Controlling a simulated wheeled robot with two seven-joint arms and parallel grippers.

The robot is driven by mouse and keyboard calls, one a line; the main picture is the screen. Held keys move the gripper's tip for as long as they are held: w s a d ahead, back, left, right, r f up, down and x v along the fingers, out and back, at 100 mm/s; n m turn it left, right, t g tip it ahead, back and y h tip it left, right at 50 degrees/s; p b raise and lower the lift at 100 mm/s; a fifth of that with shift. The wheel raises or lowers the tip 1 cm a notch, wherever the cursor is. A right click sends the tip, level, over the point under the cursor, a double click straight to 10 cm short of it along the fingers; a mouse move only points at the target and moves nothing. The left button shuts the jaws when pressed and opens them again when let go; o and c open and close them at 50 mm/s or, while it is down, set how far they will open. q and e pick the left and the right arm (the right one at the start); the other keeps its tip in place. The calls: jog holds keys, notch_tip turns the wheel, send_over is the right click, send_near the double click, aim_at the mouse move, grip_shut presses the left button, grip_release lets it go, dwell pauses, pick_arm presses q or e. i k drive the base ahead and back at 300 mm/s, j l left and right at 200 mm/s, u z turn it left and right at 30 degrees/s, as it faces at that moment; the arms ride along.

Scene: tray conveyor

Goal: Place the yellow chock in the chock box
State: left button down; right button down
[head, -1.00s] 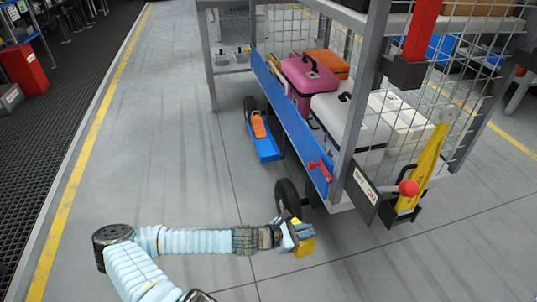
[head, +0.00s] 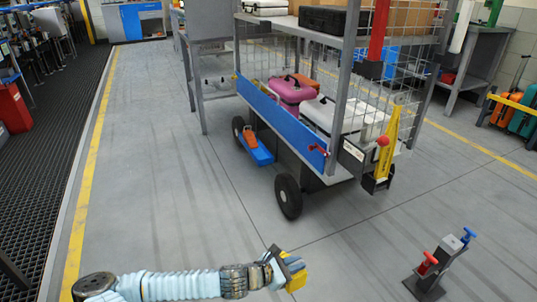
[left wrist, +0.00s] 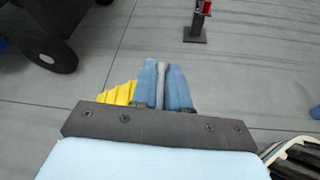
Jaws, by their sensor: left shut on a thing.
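The yellow chock (head: 297,281) is at my left gripper (head: 287,268), low in the head view. My left gripper is shut on it, clear of the cart. In the left wrist view, the blue fingers (left wrist: 166,86) are close together, and the ridged yellow chock (left wrist: 119,94) sticks out on their left. Part of the chock is hidden by the gripper. A long blue piece with an orange top (head: 257,150) is beside the cart's wheel; I cannot tell whether it is the chock box. My right gripper is not in view.
A wheeled cart with a blue side rail (head: 283,119) carries cases. Its dark front wheel (head: 288,196) stands beyond my gripper. A post with red and blue handles (head: 438,268) stands at right. A yellow floor line (head: 91,160) runs along the left. Open grey floor lies between.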

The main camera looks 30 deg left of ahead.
aim_at(260, 157)
jog(key=i+j+z, duration=0.1)
jog(key=z, duration=0.25)
jog(key=j+z, duration=0.7)
jog(key=i+j, duration=0.1)
jog(key=j, duration=1.45)
jog(key=i+j, duration=0.15)
jog(key=j, duration=0.65)
jog(key=i+j, duration=0.1)
jog(key=j, duration=1.45)
jog(key=i, duration=0.05)
